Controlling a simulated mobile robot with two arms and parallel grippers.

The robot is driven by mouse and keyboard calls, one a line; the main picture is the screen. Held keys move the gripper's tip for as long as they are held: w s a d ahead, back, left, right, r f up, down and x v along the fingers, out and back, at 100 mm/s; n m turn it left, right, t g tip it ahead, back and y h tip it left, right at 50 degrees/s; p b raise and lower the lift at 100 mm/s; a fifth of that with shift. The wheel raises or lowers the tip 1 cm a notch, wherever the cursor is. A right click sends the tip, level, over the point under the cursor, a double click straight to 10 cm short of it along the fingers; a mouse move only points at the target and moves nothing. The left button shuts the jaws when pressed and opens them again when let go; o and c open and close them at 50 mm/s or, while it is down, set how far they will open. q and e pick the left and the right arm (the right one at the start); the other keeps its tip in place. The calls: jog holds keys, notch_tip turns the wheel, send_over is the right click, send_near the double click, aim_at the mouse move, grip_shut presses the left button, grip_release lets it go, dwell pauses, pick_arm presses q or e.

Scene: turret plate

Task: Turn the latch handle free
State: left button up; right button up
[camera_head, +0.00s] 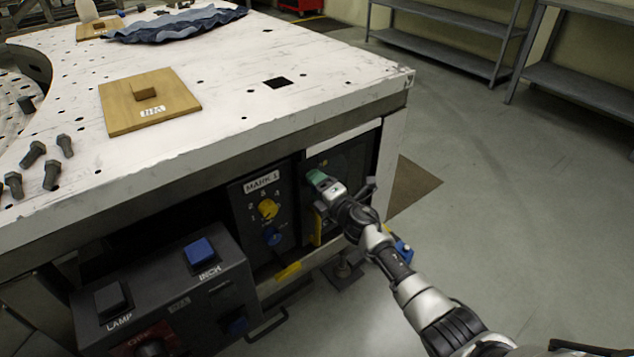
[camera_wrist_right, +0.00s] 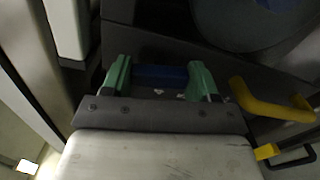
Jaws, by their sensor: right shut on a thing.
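My right gripper (camera_head: 318,180) reaches the dark panel at the right end of the table's front side. Its green fingertips also show in the right wrist view (camera_wrist_right: 160,78), shut on a blue bar, which appears to be the latch handle (camera_wrist_right: 160,73). The bar lies across between the two fingers. In the head view the gripper and arm hide the latch handle. A yellow pull handle (camera_head: 317,228) is just below the gripper; it also shows at the right in the wrist view (camera_wrist_right: 268,104). My left gripper is out of view.
Left of the gripper is a MARK 1 panel (camera_head: 250,226) with a yellow knob (camera_head: 267,208) and a blue knob (camera_head: 272,236). A control box (camera_head: 165,290) juts out lower left. The white tabletop (camera_head: 230,95) holds a wooden plate (camera_head: 120,100) and several bolts. The floor at right is clear.

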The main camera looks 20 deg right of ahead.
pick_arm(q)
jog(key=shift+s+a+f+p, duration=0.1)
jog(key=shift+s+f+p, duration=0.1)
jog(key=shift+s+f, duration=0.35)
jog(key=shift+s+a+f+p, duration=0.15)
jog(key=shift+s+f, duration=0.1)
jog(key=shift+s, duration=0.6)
pick_arm(e)
jog(key=shift+m, duration=1.2)
jog(key=o, duration=0.9)
pick_arm(q)
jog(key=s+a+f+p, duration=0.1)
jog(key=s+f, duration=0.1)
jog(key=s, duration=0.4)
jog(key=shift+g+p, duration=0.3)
jog(key=shift+p, duration=0.1)
pick_arm(e)
jog(key=shift+v, duration=5.45)
